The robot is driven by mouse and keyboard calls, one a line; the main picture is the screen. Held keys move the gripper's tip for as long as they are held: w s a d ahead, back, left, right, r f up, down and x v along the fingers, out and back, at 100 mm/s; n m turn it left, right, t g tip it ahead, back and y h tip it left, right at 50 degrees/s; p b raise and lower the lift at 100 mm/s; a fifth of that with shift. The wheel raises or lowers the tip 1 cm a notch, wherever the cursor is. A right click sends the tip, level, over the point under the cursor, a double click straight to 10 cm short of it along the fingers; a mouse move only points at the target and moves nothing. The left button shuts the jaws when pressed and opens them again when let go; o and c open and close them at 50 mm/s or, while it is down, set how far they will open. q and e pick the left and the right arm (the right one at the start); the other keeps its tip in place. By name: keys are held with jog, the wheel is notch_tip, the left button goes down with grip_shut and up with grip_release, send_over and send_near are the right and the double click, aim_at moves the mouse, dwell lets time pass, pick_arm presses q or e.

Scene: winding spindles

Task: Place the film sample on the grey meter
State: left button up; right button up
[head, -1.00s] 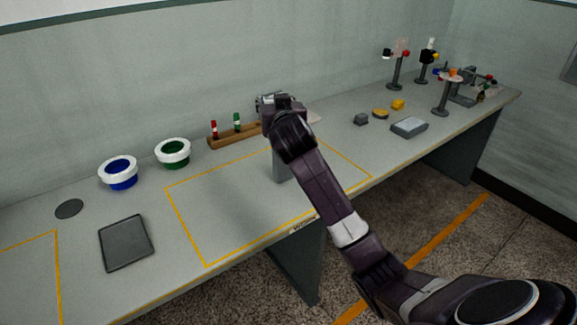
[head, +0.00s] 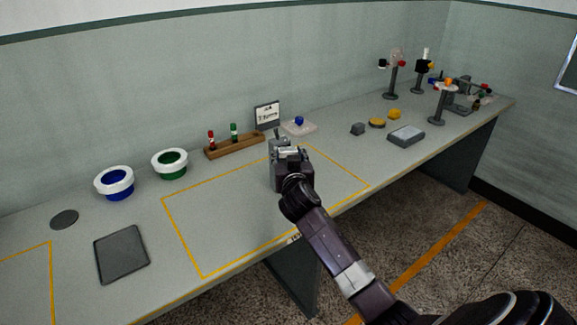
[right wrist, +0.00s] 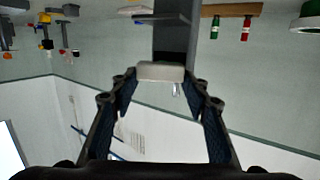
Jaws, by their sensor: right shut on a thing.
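My right gripper (head: 290,152) is over the yellow-outlined area of the bench, in front of an upright grey post, which I take to be the grey meter (head: 277,146). In the right wrist view the picture is upside down; the gripper (right wrist: 160,80) is shut on a small pale block, seemingly the film sample (right wrist: 160,71). The meter (right wrist: 175,42) stands close behind the block, with a flat grey plate jutting from it. I cannot tell whether block and meter touch. In the head view the gripper and wrist hide the meter's lower part. My left gripper is out of view.
A wooden rack (head: 235,146) with red and green vials, a small sign (head: 267,116) and a clear tray (head: 302,129) stand behind. Two white-rimmed pots (head: 170,164) and a dark tablet (head: 122,254) are left. A grey box (head: 407,136) and several stands are right.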

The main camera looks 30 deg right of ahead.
jog(key=shift+f, duration=2.25)
jog(key=shift+f+b, duration=0.25)
jog(key=shift+b, duration=0.1)
jog(key=o, duration=0.8)
jog(key=shift+r, duration=0.1)
jog(key=shift+o, duration=0.2)
jog(key=shift+s+a+r+p, duration=0.1)
jog(key=shift+r+p, duration=0.1)
jog(key=shift+p, duration=0.15)
jog(key=b+v, duration=0.1)
jog(key=v, duration=1)
jog(key=shift+s, duration=0.4)
